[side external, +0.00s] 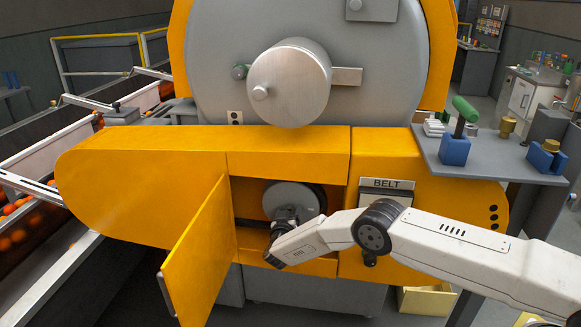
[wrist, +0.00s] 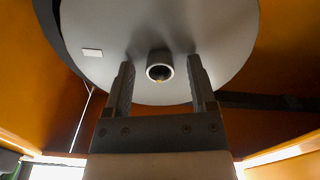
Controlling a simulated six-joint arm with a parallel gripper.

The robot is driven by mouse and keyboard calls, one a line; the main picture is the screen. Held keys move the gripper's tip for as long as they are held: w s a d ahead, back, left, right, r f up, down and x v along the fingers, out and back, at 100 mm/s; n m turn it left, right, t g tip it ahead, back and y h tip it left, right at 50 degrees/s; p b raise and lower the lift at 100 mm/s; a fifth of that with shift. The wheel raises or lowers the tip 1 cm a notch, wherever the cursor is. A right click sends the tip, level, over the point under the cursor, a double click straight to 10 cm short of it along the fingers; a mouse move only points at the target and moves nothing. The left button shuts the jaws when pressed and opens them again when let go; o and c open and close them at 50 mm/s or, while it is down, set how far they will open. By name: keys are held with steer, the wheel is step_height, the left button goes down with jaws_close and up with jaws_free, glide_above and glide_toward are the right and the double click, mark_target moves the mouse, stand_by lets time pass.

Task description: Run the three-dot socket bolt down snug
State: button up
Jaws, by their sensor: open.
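Three black dots (side external: 493,216) mark the right end of the yellow housing (side external: 140,180); I cannot make out a bolt beside them. My gripper (side external: 283,217) reaches into the open bay in front of a grey pulley disc (side external: 290,198). In the wrist view my gripper (wrist: 160,72) is open, its fingers on either side of and just below a round hollow hub (wrist: 159,66) on the disc (wrist: 220,40). Something small and brassy shows inside the hub's dark bore. Nothing is held. A green-handled tool (side external: 465,112) stands in a blue holder on the grey shelf.
The yellow door (side external: 200,255) hangs open left of the bay. The shelf (side external: 490,160) also carries brass pieces (side external: 508,126), one in a blue block (side external: 547,157). A BELT sign (side external: 388,184) is right of the bay. A dark belt (wrist: 270,101) runs behind the disc.

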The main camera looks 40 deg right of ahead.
jaws_close()
steer(key=shift+m, duration=0.4)
steer(key=m, duration=0.6)
steer(key=shift+d, duration=0.1)
steer(key=m, duration=0.5)
steer(key=shift+f+m, duration=0.1)
steer(key=shift+m, duration=0.3)
stand_by(0.4)
jaws_free()
